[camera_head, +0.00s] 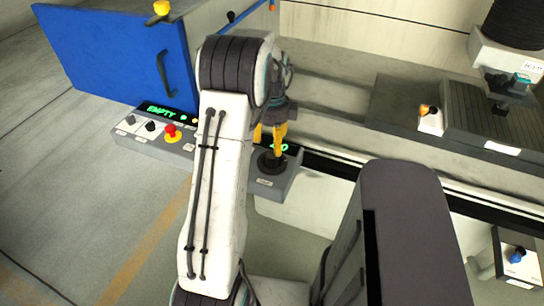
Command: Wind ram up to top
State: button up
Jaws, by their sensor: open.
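My gripper (270,143) has orange-yellow fingers and points down at a dark round knob (270,163) on a small grey box (277,185). The fingers are apart, with the tips at or just above the knob; I cannot tell if they touch it. A green readout (280,147) behind the knob is partly hidden by the fingers, so its figures are unclear. What looks like the ram, a black ribbed column (518,22) with a pale head (508,56), hangs at the upper right above a dark ribbed block.
A control panel (140,143) left of my arm reads "EMPTY" in green and has black knobs and a red button. A blue door (115,55) stands behind it. A box with an orange switch (430,120) and one with a blue knob (516,256) are at right.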

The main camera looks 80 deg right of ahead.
aim_at(272, 155)
jog(key=shift+f, duration=3.6)
jog(key=c, duration=1.2)
